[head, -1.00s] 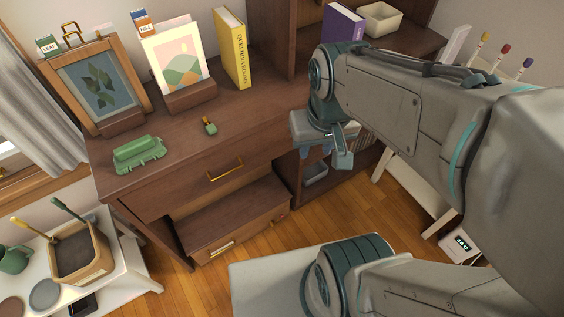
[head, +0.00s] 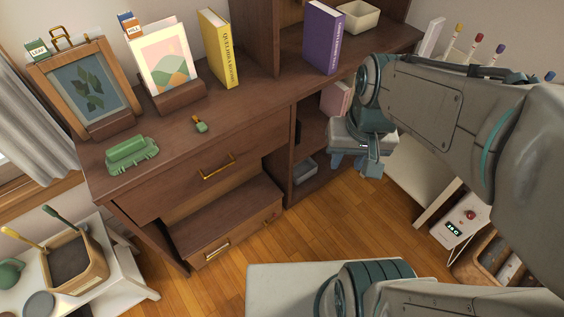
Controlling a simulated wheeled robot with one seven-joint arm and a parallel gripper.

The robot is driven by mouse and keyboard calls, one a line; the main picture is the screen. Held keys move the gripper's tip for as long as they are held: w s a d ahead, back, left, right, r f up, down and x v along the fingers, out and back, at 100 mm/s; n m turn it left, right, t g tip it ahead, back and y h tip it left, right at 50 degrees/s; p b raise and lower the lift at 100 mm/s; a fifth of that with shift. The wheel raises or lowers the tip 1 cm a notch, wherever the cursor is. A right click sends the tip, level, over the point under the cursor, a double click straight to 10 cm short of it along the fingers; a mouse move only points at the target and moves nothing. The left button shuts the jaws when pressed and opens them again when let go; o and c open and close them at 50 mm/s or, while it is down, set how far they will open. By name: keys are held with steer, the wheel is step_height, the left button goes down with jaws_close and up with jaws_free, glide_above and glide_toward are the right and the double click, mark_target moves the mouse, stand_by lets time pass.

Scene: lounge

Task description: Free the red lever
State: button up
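I see no part that I can clearly name as a red lever. A white box (head: 454,232) with a lit green display stands low at the right, partly hidden by my arm. A small red knob or handle (head: 470,215) shows on it; its shape is too small to tell. My gripper (head: 361,169) hangs in front of the desk's right shelves, at the end of my arm and apart from the box. Its fingers point downward, and I cannot tell whether they are open. I see nothing held in it.
The brown desk (head: 235,130) fills the middle, its lower drawer (head: 225,222) pulled out. A white table (head: 130,277) stands at lower left. A wooden-framed case (head: 488,258) sits beside the white box. Wooden floor (head: 330,225) is clear between desk and box.

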steer(key=w+a+f+m+g+y+b, duration=0.1)
steer(key=w+f+m+y+b, duration=0.4)
steer(key=f, duration=0.8)
steer(key=w+a+f+m+g+y+b, duration=0.15)
steer(key=w+f+m+b, duration=0.35)
steer(key=f, duration=0.9)
steer(key=w+a+f+m+g+y+b, duration=0.1)
steer(key=w+f+m+g+y+b, duration=0.2)
steer(key=w+f+b, duration=0.7)
steer(key=m+t+y+b, duration=0.5)
steer(key=m+t+b, duration=0.3)
steer(key=m+t, duration=0.9)
glide_toward(271, 220)
steer(key=w+a+r+m+g+b, duration=0.2)
steer(key=w+a+b, duration=0.1)
steer(key=w, duration=0.3)
steer(key=shift+a+b, duration=0.3)
steer(key=shift+a, duration=0.55)
steer(key=shift+r+g, duration=0.1)
steer(key=shift+g, duration=0.15)
steer(key=shift+s, duration=0.1)
jaws_close()
